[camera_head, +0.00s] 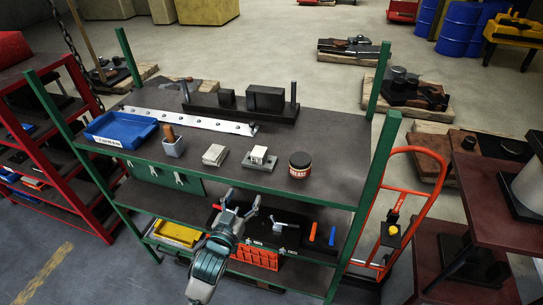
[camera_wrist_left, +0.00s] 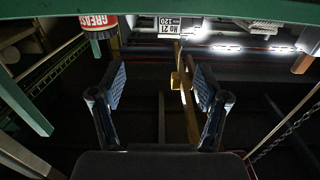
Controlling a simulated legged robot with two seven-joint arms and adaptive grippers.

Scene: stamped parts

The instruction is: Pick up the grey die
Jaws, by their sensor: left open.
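Two pale grey blocks sit on the green rack's top shelf: a plain squarish block (camera_head: 214,155) and a block on a darker grey base with small posts (camera_head: 259,157). I cannot tell for sure which is the grey die. A grey labelled face (camera_wrist_left: 169,27) shows at the top of the left wrist view, beyond the fingertips. My left gripper (camera_head: 241,206) is open and empty, in front of the rack below the top shelf's front edge. In the wrist view its two fingers (camera_wrist_left: 160,84) stand wide apart. The right gripper is not in view.
A grease can (camera_head: 299,165) stands right of the blocks; a grey cup with a wooden handle (camera_head: 173,145) and a blue tray (camera_head: 121,130) stand left. Behind is a long metal strip (camera_head: 190,121). The lower shelf holds an orange crate (camera_head: 255,257). An orange hand truck (camera_head: 425,210) stands right.

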